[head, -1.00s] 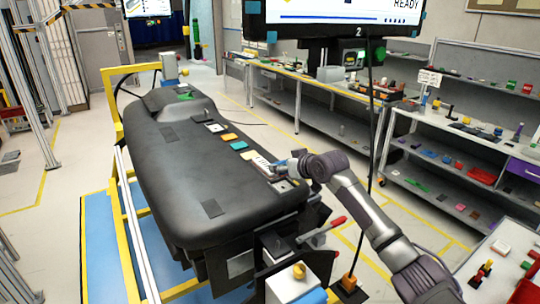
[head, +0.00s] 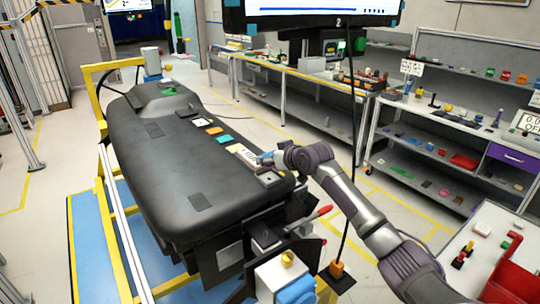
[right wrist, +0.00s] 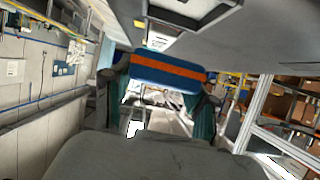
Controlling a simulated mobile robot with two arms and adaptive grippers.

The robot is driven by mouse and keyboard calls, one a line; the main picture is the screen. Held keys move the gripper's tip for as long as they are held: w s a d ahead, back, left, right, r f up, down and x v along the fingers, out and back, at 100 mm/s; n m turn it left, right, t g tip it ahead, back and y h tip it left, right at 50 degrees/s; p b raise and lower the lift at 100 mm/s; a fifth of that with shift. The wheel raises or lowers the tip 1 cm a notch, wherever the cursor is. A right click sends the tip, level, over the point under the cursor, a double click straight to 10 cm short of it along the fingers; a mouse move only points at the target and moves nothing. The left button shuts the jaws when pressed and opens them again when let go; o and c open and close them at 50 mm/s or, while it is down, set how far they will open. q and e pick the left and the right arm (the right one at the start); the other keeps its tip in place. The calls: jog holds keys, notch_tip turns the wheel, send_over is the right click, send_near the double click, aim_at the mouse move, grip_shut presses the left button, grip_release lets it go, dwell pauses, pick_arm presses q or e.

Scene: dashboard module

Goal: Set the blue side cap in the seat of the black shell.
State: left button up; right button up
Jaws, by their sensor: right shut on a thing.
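The black shell (head: 165,145) is the long dashboard body on a yellow and white stand in the head view. My right gripper (head: 264,159) is over the shell's near right edge. In the right wrist view, my right gripper (right wrist: 163,84) is shut on the blue side cap (right wrist: 160,84), which has an orange stripe. In the head view the cap is only a small blue patch. My left gripper is out of view.
Coloured pads and a white labelled plate (head: 243,152) line the shell's right side. A red-handled clamp (head: 318,213) and a white box (head: 282,280) stand at its near end. Shelves (head: 440,120) with small parts stand right. A black cable hangs near my right arm.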

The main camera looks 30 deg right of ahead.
notch_tip(320, 180, down, 3)
jog(key=shift+w+r+b, duration=0.1)
jog(key=shift+r+b, duration=0.1)
jog(key=shift+b, duration=0.25)
jog(key=shift+f+b, duration=0.55)
jog(key=shift+f, duration=0.55)
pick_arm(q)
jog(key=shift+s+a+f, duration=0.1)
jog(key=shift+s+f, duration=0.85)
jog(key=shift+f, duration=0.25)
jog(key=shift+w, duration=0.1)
pick_arm(e)
jog(key=o, duration=1.2)
jog(key=shift+o, duration=0.2)
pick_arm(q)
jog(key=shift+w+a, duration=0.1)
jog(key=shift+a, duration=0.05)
pick_arm(e)
jog(key=v, duration=1.2)
